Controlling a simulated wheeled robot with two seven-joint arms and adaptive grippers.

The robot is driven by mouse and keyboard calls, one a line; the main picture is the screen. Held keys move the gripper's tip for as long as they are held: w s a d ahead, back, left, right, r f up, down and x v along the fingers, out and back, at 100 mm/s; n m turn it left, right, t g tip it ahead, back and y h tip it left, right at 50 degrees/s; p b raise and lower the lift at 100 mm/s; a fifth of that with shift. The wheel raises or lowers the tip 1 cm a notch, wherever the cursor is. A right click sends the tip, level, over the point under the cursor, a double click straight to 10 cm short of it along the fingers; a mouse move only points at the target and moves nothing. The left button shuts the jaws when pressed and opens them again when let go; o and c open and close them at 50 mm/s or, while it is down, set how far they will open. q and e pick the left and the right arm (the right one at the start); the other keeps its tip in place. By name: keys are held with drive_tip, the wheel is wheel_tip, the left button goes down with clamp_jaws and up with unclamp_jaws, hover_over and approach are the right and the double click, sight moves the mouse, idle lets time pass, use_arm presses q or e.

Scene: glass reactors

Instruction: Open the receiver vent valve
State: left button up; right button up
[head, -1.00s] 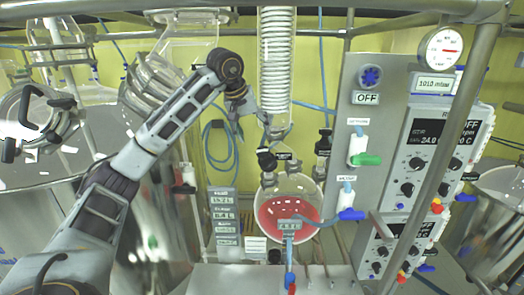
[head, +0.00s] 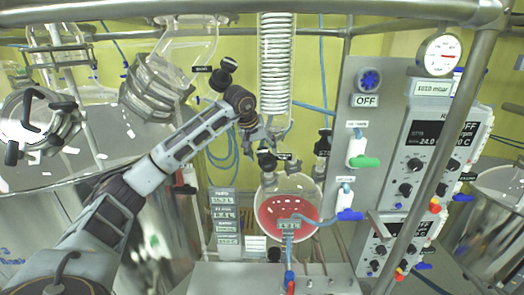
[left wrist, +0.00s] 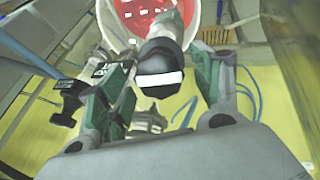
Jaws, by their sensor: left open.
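The receiver is a round glass flask (head: 305,207) with red liquid, below the coiled glass condenser in the head view; its red part also shows at the top of the left wrist view (left wrist: 150,12). A black valve knob (head: 266,160) stands at the flask's neck beside a small label too small to read. My left gripper (head: 262,134) is just above this knob. In the left wrist view, a black knob with a white band (left wrist: 158,68) lies between the open, green-padded fingers (left wrist: 163,88). I cannot tell whether they touch it. My right gripper is out of view.
Another black knob (head: 325,137) stands right of the condenser (head: 274,65). A control panel (head: 372,128) with green and blue valve handles stands further right. A black knob (head: 228,65) is above my left forearm. A blue hose (head: 325,221) meets the flask.

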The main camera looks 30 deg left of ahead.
use_arm(q)
drive_tip(key=shift+w+f, duration=0.1)
drive_tip(key=shift+f, duration=0.1)
drive_tip(key=shift+c, duration=0.2)
drive_tip(key=c, duration=1)
drive_tip(key=shift+n, duration=0.5)
